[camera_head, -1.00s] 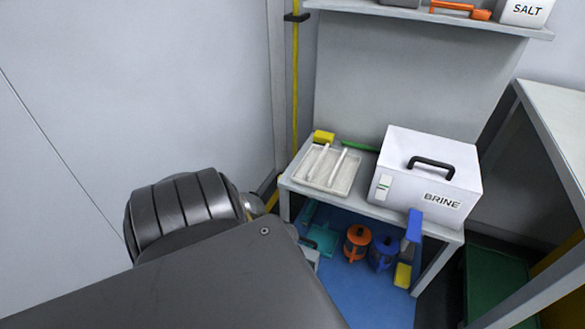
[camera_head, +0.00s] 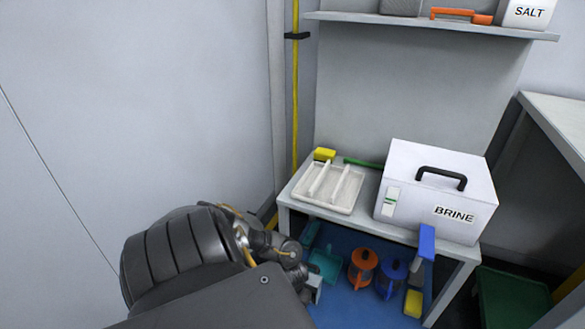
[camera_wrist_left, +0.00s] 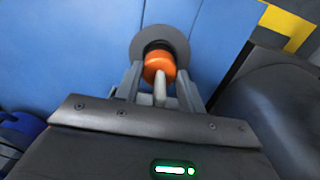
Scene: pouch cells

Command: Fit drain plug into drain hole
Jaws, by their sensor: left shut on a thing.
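The orange drain plug (camera_wrist_left: 158,66) shows in the left wrist view, with a pale stem (camera_wrist_left: 160,92) toward me. My left gripper (camera_wrist_left: 160,78) is shut on it, one grey finger on each side. The grey round drain plate (camera_wrist_left: 178,38) lies on the blue floor just beyond the plug. A black band shows between the orange part and the plate; I cannot tell whether it is part of the plug or the dark hole, nor whether the plug is seated. In the head view my arm hides the plug and the drain. My right gripper is in neither view.
A grey table (camera_head: 400,231) holds a white BRINE box (camera_head: 430,190) and a tray (camera_head: 343,206). Below stand an orange jug (camera_head: 362,268) and a blue jug (camera_head: 390,278) on the blue floor (camera_head: 350,312). A yellow pole (camera_head: 295,100) stands in the corner.

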